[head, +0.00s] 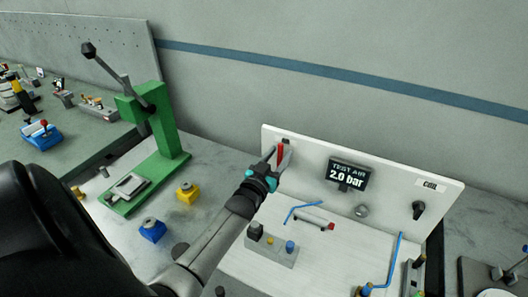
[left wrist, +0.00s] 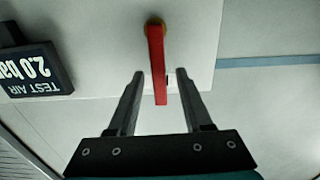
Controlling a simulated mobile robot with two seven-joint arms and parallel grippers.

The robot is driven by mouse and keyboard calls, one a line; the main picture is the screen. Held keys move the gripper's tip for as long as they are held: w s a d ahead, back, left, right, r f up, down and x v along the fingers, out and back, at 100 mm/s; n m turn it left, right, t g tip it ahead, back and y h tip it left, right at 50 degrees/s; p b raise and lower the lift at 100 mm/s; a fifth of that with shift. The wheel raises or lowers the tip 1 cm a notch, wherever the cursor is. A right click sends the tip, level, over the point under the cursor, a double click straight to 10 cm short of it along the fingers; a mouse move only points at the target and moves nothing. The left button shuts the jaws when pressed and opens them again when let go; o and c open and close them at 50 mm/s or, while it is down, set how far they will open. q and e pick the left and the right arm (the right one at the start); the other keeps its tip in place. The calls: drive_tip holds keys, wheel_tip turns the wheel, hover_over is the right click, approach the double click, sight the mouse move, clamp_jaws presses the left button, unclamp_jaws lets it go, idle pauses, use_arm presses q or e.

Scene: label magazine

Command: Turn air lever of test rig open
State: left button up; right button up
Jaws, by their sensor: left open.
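The red air lever (head: 281,153) is on the upper left of the white upright panel of the test rig (head: 390,183). In the left wrist view the lever (left wrist: 156,62) runs from a brass-coloured pivot (left wrist: 154,24) down between my fingers. My left gripper (head: 274,158) is at the lever. In the left wrist view its two fingers (left wrist: 160,72) are open, one on each side of the lever, with a visible gap on both sides. The display (head: 349,174) reads "TEST AIR 2.0 bar". My right gripper is not in view.
A green lever press (head: 153,150) stands left of the rig. A black knob (head: 418,209) sits under the "COIL" label at the panel's right. A grey block with fittings (head: 272,247) and blue hoses (head: 394,262) lie on the rig's base. A wall is behind.

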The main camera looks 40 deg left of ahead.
use_arm(q)
drive_tip(key=v, duration=1.4)
drive_tip(key=shift+d, duration=0.1)
